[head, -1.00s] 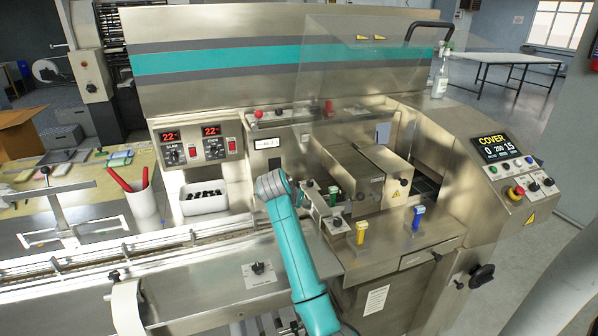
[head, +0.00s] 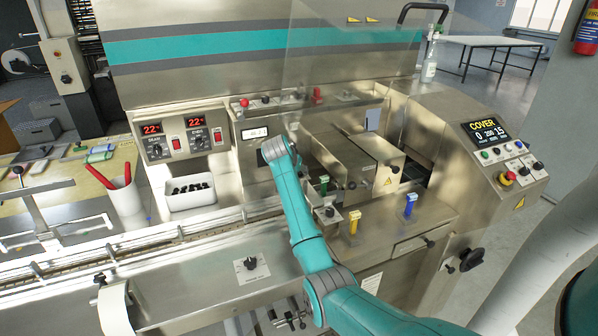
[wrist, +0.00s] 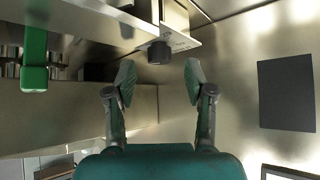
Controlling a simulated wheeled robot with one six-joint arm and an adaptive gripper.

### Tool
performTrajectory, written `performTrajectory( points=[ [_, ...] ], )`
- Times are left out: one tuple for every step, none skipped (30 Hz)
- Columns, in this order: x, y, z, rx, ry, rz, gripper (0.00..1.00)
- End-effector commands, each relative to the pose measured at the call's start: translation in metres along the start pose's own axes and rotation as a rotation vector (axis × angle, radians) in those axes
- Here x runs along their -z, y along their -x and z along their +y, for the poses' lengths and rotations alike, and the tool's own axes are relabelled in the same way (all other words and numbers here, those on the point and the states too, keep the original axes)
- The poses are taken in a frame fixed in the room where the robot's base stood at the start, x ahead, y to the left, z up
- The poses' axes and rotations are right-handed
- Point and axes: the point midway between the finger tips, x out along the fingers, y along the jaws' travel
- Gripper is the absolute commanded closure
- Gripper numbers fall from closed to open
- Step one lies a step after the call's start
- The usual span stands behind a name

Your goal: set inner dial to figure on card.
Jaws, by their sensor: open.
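In the wrist view my gripper (wrist: 158,82) is open and empty, its two fingers spread apart. A dark round knob (wrist: 160,52) on a pale plate shows between and beyond the fingertips, apart from them. I cannot tell whether it is the inner dial. A dark rectangular panel (wrist: 286,95), possibly the card, is on the metal face to the right. In the head view a blue-grey card-like rectangle (head: 372,118) stands inside the machine; no figure is readable on it. My arm's end is in front of the machine there, and the fingers are hidden.
A green handle (wrist: 35,60) is left of the fingers. In the head view yellow (head: 353,222) and blue (head: 409,205) levers stand right of my arm. A clear guard (head: 340,65) hangs above the opening. A white bin (head: 190,192) stands left.

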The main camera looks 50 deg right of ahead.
Motion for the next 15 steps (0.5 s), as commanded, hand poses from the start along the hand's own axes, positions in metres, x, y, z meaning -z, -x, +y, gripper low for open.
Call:
performTrajectory(
  points=[
    [0.007,-0.006,0.001,-0.001,-0.001,-0.001,0.46],
    [0.005,-0.011,0.001,-0.001,0.0,-0.002,0.46],
    [0.004,-0.016,0.001,-0.002,0.001,-0.003,0.46],
    [0.004,-0.019,0.001,-0.001,0.001,-0.002,0.46],
    [0.004,-0.022,0.0,0.0,0.001,-0.002,0.46],
    [0.004,-0.025,0.0,0.0,0.001,-0.002,0.46],
    [0.004,-0.027,0.0,0.0,0.0,-0.001,0.46],
    [0.004,-0.029,0.0,0.0,0.0,-0.001,0.46],
    [0.004,-0.031,0.0,0.001,0.0,0.0,0.46],
    [0.004,-0.032,0.0,0.001,0.0,0.0,0.46],
    [0.004,-0.033,0.0,0.001,0.0,0.0,0.46],
    [0.004,-0.034,0.0,0.001,0.0,0.0,0.46],
    [0.004,-0.034,0.0,0.001,0.0,0.0,0.46],
    [0.004,-0.034,0.0,0.001,0.0,0.0,0.46],
    [0.004,-0.034,0.0,0.001,0.0,0.0,0.46]
  ],
)
